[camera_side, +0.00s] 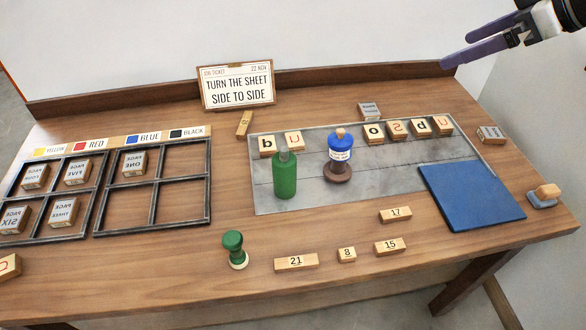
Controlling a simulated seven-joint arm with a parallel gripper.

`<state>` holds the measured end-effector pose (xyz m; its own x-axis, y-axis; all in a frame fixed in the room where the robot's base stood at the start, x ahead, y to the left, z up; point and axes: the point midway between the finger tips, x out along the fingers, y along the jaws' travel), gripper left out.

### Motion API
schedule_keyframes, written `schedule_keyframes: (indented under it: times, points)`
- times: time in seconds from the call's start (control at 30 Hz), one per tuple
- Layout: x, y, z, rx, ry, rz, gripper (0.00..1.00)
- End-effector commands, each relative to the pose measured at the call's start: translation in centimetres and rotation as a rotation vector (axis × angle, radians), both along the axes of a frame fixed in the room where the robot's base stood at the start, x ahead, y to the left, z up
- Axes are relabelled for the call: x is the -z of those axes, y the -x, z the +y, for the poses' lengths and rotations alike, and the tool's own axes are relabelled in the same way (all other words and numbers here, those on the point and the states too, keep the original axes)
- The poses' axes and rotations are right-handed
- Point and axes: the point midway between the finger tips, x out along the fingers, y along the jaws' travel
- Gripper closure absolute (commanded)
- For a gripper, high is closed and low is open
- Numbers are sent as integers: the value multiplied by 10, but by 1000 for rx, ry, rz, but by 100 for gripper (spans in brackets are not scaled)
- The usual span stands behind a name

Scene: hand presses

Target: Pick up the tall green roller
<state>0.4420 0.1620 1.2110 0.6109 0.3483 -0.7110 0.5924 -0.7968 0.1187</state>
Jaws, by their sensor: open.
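A tall green cylinder (285,177) with a narrower greyish top stands upright on the grey slab (370,190), in front of the left letter blocks; it looks like the tall green roller. A shorter green piece (233,248) with a knobbed top and pale base stands on the wood in front of the slab. My gripper (455,50) is at the top right, above the table's back right corner. Its purple fingers are apart and empty, far from both green things.
A blue and brown piece (340,155) stands right of the green cylinder, near several letter blocks (409,129). A blue pad (470,196) lies at right. Numbered blocks (296,262) lie in front. A divided tray (182,192) is at left, and a sign (236,87) at the back.

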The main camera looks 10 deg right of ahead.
Motion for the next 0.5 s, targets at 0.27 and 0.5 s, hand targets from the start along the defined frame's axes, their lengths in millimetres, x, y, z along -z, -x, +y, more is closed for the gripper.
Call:
schedule_keyframes:
  times: [0.27, 0.5]
  points:
    - [80, -71, 123, -189, 8, 65, 0]
    - [171, -72, 200, -289, 38, 176, 0]
